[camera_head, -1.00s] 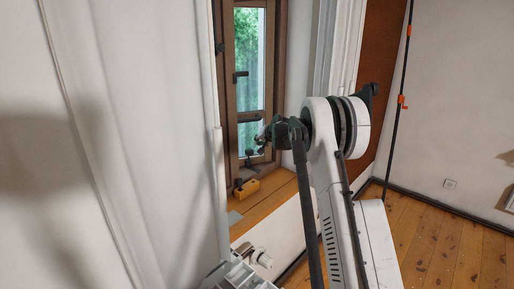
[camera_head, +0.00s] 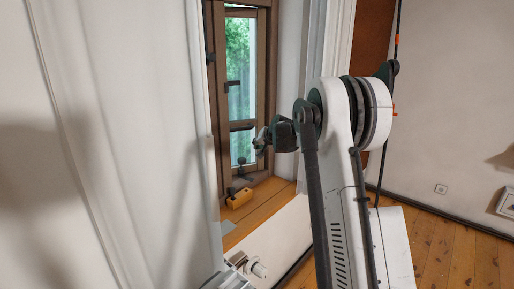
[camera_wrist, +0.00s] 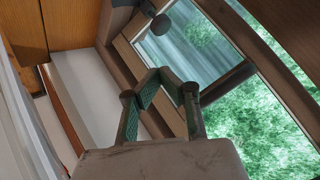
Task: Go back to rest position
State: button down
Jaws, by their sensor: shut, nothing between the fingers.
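My gripper (camera_head: 261,141) is at the end of my raised white and dark arm, in front of the wooden-framed window (camera_head: 241,88). In the head view it is small and partly dark against the frame. In the wrist view my gripper (camera_wrist: 158,76) is shut, its two green-grey fingers meeting at the tips with nothing between them. The window (camera_wrist: 185,50) lies beyond the fingers, tilted in that view, with green foliage outside. I cannot tell how far the fingers are from the window.
A white curtain (camera_head: 120,120) hangs on the left. A black pole with orange clips (camera_head: 396,60) stands on the right. Wooden floor (camera_head: 450,255) is open at the lower right.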

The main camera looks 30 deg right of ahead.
jog(key=s+a+r+n+g, duration=0.1)
jog(key=s+a+r, duration=0.3)
jog(key=s+a, duration=0.35)
jog(key=s+a+r+n, duration=0.1)
jog(key=s+a+r, duration=0.4)
jog(key=s, duration=0.4)
jog(key=s+a+r+n+g, duration=0.15)
jog(key=s+a+r, duration=0.25)
jog(key=s+a, duration=0.4)
jog(key=s+a+f+n, duration=0.1)
jog(key=s+a+f, duration=0.2)
jog(key=s, duration=0.7)
jog(key=s+a+f+n, duration=0.1)
jog(key=s+a+f, duration=0.2)
jog(key=s, duration=0.7)
jog(key=s+a+f+n, duration=0.2)
jog(key=s+a+f, duration=0.1)
jog(key=s, duration=0.7)
jog(key=shift+s+a+f+g, duration=0.25)
jog(key=shift+s+a+g, duration=0.05)
jog(key=shift+a+g, duration=0.1)
